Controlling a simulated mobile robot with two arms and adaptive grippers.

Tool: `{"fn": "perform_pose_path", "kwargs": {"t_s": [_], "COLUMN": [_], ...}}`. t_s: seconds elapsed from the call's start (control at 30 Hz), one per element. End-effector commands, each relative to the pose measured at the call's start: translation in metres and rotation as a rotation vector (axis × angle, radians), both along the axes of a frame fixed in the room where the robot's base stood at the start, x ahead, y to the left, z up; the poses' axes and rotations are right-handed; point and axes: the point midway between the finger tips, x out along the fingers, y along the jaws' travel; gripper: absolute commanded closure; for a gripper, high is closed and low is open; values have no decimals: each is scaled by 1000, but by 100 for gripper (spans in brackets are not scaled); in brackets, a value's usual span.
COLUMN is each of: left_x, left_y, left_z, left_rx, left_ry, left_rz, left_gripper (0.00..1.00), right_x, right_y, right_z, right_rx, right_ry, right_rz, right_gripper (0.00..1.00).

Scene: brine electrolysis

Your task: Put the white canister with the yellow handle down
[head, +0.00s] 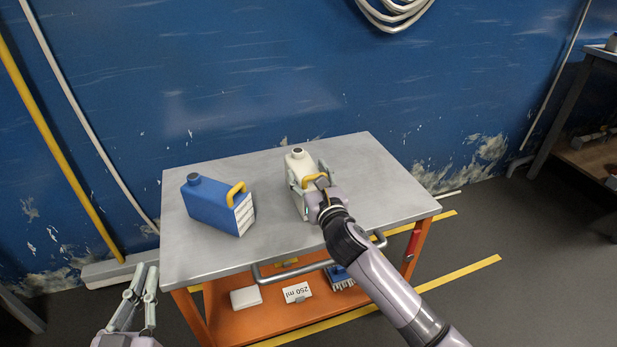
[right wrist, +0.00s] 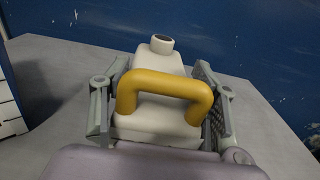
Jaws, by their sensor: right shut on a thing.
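The white canister (head: 299,163) with the yellow handle (head: 314,179) is upright at the middle of the grey cart top, with its dark cap toward the blue wall. My right gripper (head: 312,181) is shut on it. In the right wrist view the canister (right wrist: 160,122) sits between the two fingers, with the yellow handle (right wrist: 163,84) arching up between them. Its base is hidden, so I cannot tell whether it touches the cart top. My left gripper (head: 141,292) is open and empty, low at the left, in front of the cart.
A blue canister (head: 213,203) with a yellow handle stands on the left of the cart top (head: 385,195). The right part of the top is clear. The orange lower shelf (head: 268,318) holds a white box (head: 246,297) and a "250 ml" card (head: 297,292). The blue wall rises behind.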

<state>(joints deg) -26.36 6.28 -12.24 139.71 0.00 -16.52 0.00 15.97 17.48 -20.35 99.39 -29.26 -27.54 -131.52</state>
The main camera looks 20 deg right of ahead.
Motion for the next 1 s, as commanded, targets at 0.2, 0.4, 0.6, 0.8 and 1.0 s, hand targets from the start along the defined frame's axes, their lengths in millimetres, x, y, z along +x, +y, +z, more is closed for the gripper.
{"fn": "perform_pose_path", "kwargs": {"t_s": [0.2, 0.4, 0.6, 0.8, 1.0], "left_x": [0, 0, 0, 0, 0], "left_y": [0, 0, 0, 0, 0], "left_z": [0, 3, 3, 3, 3], "left_rx": [0, -4, -4, -3, -3], "left_ry": [0, -16, -15, -14, -12], "left_rz": [0, -1, 0, -1, 0], "left_gripper": [100, 100, 100, 100, 100], "right_x": [0, 0, 0, 0, 0], "right_y": [0, 0, 0, 0, 0], "right_z": [1, -2, -1, -1, 0], "right_rx": [0, 0, 0, 0, 0], "right_ry": [-2, 0, 0, 0, -1], "right_rz": [1, 0, 0, 0, 0], "right_gripper": [95, 40, 26, 22, 22]}}
